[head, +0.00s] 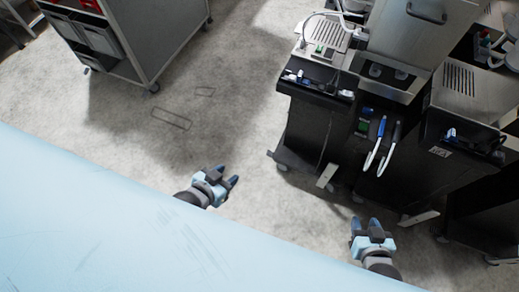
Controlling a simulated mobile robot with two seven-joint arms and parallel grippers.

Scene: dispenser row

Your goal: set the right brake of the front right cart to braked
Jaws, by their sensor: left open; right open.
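Dark carts stand side by side at the right of the head view. The pictures do not settle which one is the front right cart. A pale pedal (326,176) sticks out low at the left cart (312,130). Another pale pedal (418,218) sits low farther right, near the middle cart (385,178). I cannot tell which way the pedals are set. My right gripper (365,222) is open and empty, in front of the carts, between these two pedals in the picture. My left gripper (228,175) is open and empty over bare floor, left of the carts.
Another dark cart (470,160) stands at the right edge. Two handles, blue and white (376,145), hang on the middle cart's front. A grey shelf cart (150,40) stands at the upper left. The grey floor (225,110) between is clear.

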